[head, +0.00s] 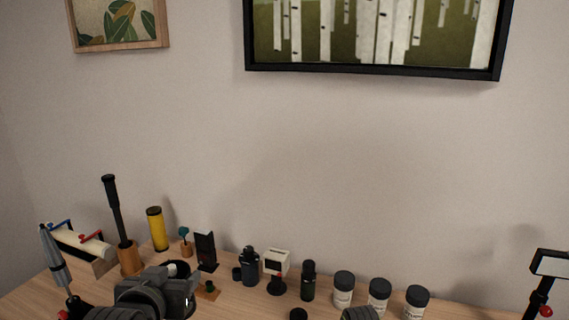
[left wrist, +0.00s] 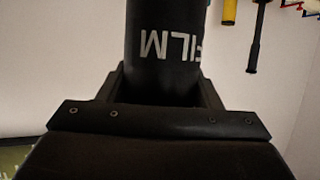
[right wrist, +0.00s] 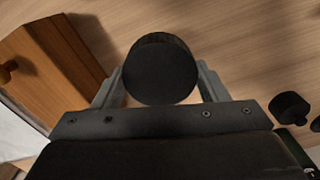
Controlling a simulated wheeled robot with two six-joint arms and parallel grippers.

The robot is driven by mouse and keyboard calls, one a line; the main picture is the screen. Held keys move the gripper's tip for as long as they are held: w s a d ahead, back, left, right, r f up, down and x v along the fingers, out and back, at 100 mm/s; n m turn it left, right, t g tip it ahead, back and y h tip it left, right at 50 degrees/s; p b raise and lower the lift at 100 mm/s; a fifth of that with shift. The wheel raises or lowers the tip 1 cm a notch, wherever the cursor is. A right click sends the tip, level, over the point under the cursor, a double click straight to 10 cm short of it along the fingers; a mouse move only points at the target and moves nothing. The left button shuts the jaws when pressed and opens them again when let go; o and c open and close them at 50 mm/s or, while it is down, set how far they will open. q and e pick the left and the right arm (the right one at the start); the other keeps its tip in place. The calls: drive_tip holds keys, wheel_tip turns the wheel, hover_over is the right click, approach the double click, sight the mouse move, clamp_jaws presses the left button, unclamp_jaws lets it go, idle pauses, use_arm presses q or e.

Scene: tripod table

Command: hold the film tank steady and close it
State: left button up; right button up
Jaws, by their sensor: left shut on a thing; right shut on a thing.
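The film tank (left wrist: 165,45) is a black cylinder with white FILM lettering, which reads upside down in the left wrist view. My left gripper (left wrist: 165,80) is shut around it, and its upper part runs out of the picture. In the head view my left gripper (head: 182,285) is at the lower left, with the tank too small and covered to make out well. My right gripper (right wrist: 160,85) is shut on a round black lid (right wrist: 160,68), seen over the wooden table in the right wrist view. I cannot see the lid and tank together.
The wooden table (head: 235,300) has a crowded back edge: a yellow tube (head: 157,229), a black-handled tool in a wooden stand (head: 131,259), dark bottles (head: 250,268) and several black-capped jars (head: 343,289). A wooden box (right wrist: 50,65) stands left of my right gripper; a small black knob (right wrist: 288,107) is right.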

use_arm(q)
drive_tip(key=shift+s+d+r, duration=0.2)
drive_tip(key=shift+s+r, duration=0.05)
drive_tip(key=shift+r, duration=0.1)
use_arm(e)
drive_tip(key=shift+f, duration=0.6)
use_arm(q)
drive_tip(key=shift+s+r+b, duration=0.35)
drive_tip(key=shift+r+b, duration=0.05)
use_arm(e)
drive_tip(key=shift+s+f, duration=0.1)
use_arm(q)
drive_tip(key=shift+f, duration=0.1)
drive_tip(key=s+d+f+m+g+h, duration=0.3)
drive_tip(key=d+f+m+g+h, duration=0.3)
drive_tip(key=f, duration=0.4)
drive_tip(key=s+d+f+m+g+h, duration=0.4)
drive_tip(key=d+f+m+g+h, duration=0.2)
drive_tip(key=d+f+m+h, duration=0.1)
drive_tip(key=shift+d+f+m+g+h, duration=0.3)
drive_tip(key=shift+d+f+m, duration=0.6)
drive_tip(key=shift+f+m, duration=0.75)
drive_tip(key=shift+w+r, duration=0.15)
drive_tip(key=shift+r, duration=0.15)
